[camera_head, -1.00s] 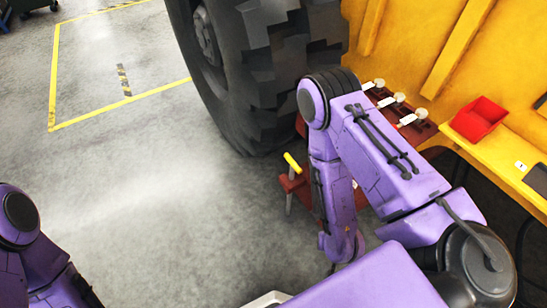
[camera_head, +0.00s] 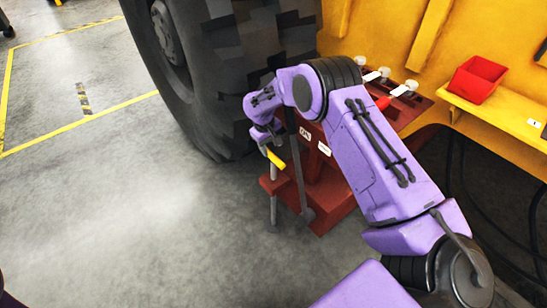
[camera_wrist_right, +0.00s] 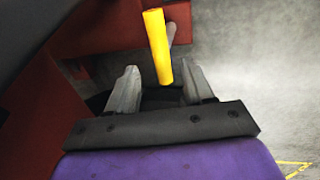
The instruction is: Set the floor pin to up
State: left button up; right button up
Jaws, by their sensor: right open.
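The floor pin has a yellow handle (camera_head: 276,158) and a grey shaft running down beside the red base. My right gripper (camera_head: 262,145) is at the handle, pointing down, its fingertips partly hidden by my own wrist. In the right wrist view, the yellow handle (camera_wrist_right: 156,38) reaches between the two grey fingers of my open right gripper (camera_wrist_right: 161,78), with gaps on both sides. I cannot tell whether the pin is up or down. My left gripper is out of view.
A red base with white labels (camera_head: 323,148) stands beside the big black tyre (camera_head: 235,80). A red bin (camera_head: 477,79) sits on the yellow ledge (camera_head: 510,122) at right. Several pale knobs line the red panel behind my arm.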

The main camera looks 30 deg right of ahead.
aim_at(273, 156)
jog(key=f, duration=0.3)
jog(key=d+f, duration=0.1)
jog(key=f, duration=0.2)
jog(key=shift+w+d, duration=0.1)
grip_shut()
notch_tip(273, 156, up, 8)
jog(key=p, duration=0.5)
jog(key=shift+r, duration=0.1)
jog(key=shift+f, duration=0.2)
